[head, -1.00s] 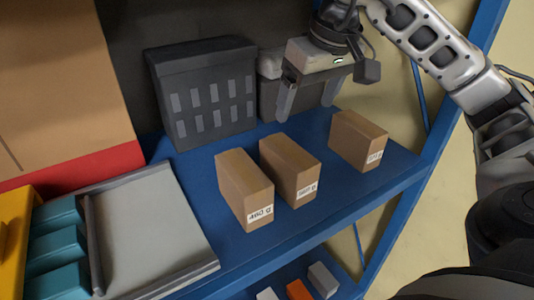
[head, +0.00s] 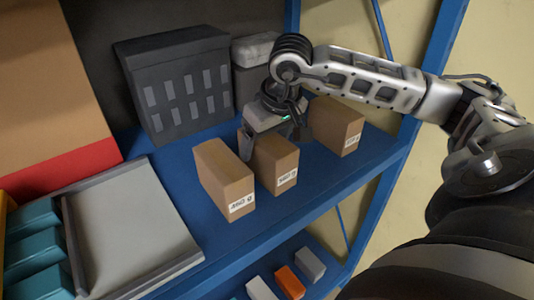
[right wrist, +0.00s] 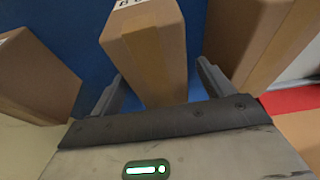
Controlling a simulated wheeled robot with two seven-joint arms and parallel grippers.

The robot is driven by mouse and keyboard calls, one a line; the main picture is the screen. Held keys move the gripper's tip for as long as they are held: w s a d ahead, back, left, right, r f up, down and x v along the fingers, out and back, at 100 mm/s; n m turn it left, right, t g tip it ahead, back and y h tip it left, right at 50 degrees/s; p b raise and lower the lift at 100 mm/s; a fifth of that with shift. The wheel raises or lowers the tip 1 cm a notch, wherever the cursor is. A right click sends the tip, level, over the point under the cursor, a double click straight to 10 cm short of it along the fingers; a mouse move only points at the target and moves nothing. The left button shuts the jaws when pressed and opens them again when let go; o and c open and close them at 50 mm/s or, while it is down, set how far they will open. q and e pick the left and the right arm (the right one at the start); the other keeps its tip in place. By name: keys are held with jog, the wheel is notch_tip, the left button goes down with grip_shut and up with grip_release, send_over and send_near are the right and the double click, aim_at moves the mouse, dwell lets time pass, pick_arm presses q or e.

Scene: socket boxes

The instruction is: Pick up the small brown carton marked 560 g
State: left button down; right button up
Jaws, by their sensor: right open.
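Three small brown cartons stand on the blue shelf. The middle carton (head: 277,164) has a small label that seems to read 560 g; it also shows in the right wrist view (right wrist: 148,55). The left carton (head: 224,178) is marked 460 g. The right carton (head: 336,125) has a label too blurred to read. My right gripper (head: 273,132) is open at the back of the middle carton. In the right wrist view its fingers (right wrist: 160,88) are on either side of that carton, not closed on it. My left gripper is not in view.
A dark grey crate (head: 180,90) and a smaller grey bin with a pale lid (head: 254,50) stand behind. A grey tray (head: 130,225) and teal boxes (head: 32,250) lie at left. A blue upright (head: 432,60) bounds the right side. Small blocks sit below.

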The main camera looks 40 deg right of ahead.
jog(key=shift+x, duration=0.95)
jog(key=shift+f+b, duration=0.25)
jog(key=shift+b, duration=0.1)
jog(key=c, duration=1.3)
jog(key=shift+r, duration=0.15)
jog(key=shift+c, duration=0.9)
